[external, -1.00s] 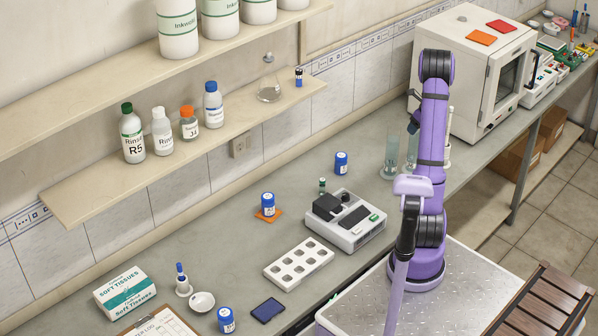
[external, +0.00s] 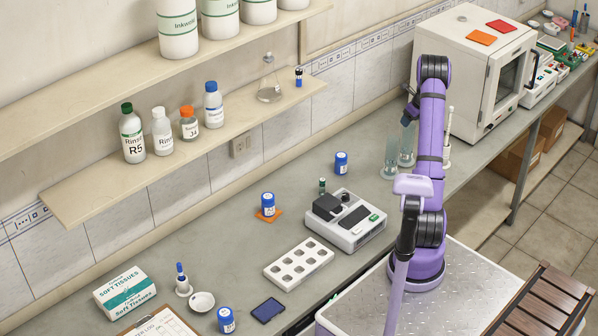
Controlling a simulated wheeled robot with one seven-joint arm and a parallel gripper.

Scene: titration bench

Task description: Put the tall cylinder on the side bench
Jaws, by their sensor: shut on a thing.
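Two clear, greenish glass cylinders stand close together at the back of the grey bench, left of my arm. The left one (external: 390,160) stands on the bench. The right one (external: 406,146) is partly behind my arm. My gripper (external: 408,116), small and dark at this distance, is at the top of the right cylinder and shut on it. The cylinder is upright, and its base looks a little above the bench. I cannot tell for sure which surface is the side bench; a bench section (external: 548,107) runs on to the far right.
A white oven (external: 468,75) stands right behind my arm, and a slim white upright piece (external: 449,140) is close by. Bare bench lies between jar and cylinders.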

